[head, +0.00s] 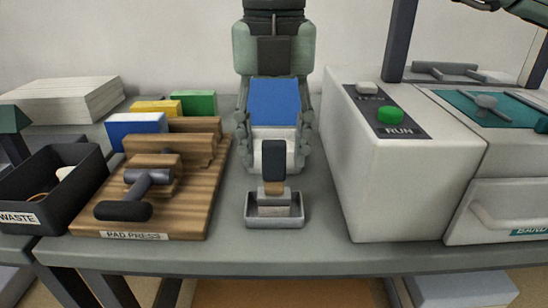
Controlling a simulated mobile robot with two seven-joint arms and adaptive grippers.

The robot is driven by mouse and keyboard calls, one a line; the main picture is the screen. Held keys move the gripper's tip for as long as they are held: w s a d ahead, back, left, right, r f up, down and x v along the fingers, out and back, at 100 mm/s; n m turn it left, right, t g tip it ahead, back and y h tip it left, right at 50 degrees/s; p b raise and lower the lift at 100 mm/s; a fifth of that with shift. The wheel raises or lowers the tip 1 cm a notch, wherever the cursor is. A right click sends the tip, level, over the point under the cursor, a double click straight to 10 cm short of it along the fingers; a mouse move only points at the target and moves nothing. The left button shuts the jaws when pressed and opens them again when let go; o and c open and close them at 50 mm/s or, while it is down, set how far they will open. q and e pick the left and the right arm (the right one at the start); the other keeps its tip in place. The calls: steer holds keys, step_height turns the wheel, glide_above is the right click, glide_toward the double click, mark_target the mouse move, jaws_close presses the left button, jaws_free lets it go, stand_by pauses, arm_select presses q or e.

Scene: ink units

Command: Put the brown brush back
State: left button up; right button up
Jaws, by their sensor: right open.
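The brown brush (273,187) stands upright in a small grey tray (275,222) near the front edge of the table. It has a dark handle and a brown band low down; its bottom end is hidden by the tray's wall. My right gripper (275,164) comes down from the top middle. It is open, with one finger on each side of the upper brush handle in the picture. I cannot tell how far behind the handle the fingers are, and no contact shows. My left gripper is not in view.
A wooden pad press (190,215) and a black waste bin (85,187) stand to the left. A white machine (395,200) with a green run button (390,116) stands close on the right. Blue, yellow and green blocks stand behind the press. Bare table lies beside the tray.

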step_height(320, 180, up, 10)
steer(key=shift+s+f, duration=0.1)
steer(key=shift+f, duration=0.05)
steer(key=shift+c, duration=0.3)
stand_by(1.0)
